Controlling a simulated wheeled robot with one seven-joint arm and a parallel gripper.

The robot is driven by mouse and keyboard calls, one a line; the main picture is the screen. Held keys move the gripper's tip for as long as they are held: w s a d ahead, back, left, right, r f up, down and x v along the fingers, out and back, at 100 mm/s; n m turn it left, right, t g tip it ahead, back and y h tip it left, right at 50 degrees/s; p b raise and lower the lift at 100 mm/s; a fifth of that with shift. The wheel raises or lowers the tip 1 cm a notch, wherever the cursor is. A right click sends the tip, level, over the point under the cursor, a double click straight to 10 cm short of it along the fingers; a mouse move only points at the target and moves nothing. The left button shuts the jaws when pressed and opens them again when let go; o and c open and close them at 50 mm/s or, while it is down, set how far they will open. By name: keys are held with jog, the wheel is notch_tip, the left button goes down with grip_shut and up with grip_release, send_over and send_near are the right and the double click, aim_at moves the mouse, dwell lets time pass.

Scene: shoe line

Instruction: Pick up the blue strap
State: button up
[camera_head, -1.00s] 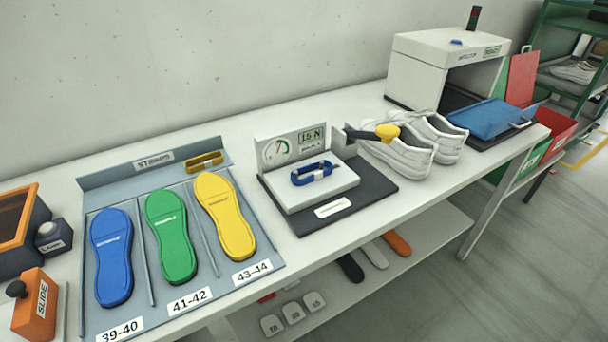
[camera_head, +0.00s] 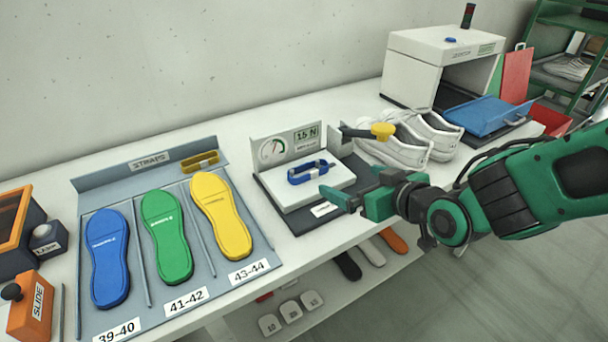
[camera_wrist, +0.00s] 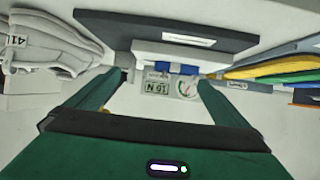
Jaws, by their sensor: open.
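The blue strap (camera_head: 308,174) lies as a closed loop on the white plate of the small test stand (camera_head: 327,196), in front of a dial gauge panel reading 15 N. In the wrist view the strap (camera_wrist: 176,69) appears small and blue, partly hidden by the plate edge. My gripper (camera_head: 352,190) is open and empty, in front and to the right of the strap, apart from it. In the wrist view its two green fingers (camera_wrist: 160,92) are spread, with the gauge panel showing between them.
A yellow-headed lever (camera_head: 383,131) stands just right of the stand, near white shoes (camera_head: 400,150). Blue, green and yellow insoles lie in a grey tray (camera_head: 92,183) at left, with a yellow strap (camera_head: 200,162) at its back. A white machine (camera_head: 425,60) stands at the back right.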

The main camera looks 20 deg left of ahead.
aim_at(306, 167)
jog(key=a, duration=0.1)
jog(key=s+a+y, duration=0.1)
jog(key=a, duration=0.1)
jog(key=shift+s+r, duration=0.15)
jog(key=shift+r, duration=0.05)
jog(key=x, duration=0.4)
jog(key=shift+a, duration=0.2)
jog(key=shift+x, duration=3.2)
jog(key=shift+s, duration=0.1)
jog(key=c, duration=1)
jog(key=shift+r, duration=0.1)
jog(key=shift+r, duration=8.85)
